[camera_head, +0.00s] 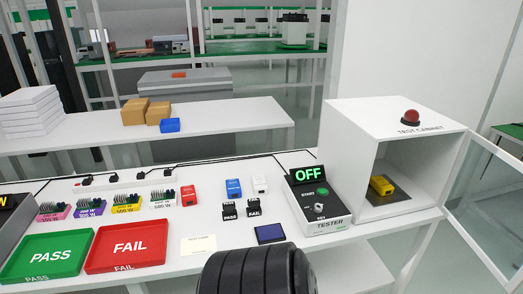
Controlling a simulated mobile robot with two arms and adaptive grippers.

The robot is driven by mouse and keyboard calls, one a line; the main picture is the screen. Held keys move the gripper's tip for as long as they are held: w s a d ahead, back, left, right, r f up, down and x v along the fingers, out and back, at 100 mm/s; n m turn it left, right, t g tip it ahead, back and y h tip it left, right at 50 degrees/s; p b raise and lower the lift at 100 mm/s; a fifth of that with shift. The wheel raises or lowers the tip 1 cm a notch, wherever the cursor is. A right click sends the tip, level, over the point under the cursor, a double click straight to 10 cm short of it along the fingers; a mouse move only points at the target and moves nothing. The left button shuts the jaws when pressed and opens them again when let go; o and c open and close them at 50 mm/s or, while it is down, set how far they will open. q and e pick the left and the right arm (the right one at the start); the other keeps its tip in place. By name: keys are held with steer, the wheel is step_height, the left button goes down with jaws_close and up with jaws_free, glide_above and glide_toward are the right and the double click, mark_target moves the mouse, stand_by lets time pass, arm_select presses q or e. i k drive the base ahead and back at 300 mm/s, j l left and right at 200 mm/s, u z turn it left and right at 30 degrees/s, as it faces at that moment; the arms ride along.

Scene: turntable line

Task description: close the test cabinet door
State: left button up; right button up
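The white test cabinet (349,136) stands at the right end of the table, with a red dome button (411,116) on top. Its front is open, and a yellow block (382,185) rests inside on a dark pad (384,198). The door, a clear pane in a white frame (489,263), stands swung wide open to the right of the cabinet. Its right part is cut off by the picture edge. Neither of my grippers is in view. A black ribbed part, apparently of my own arm, shows at the bottom middle.
The tester (318,201), reading OFF, stands left of the cabinet. A green PASS tray (47,256) and a red FAIL tray (126,245) lie at the left, with several small devices behind. The space before the cabinet opening looks clear.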

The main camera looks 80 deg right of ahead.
mark_target(511, 287)
steer(key=z, duration=2.75)
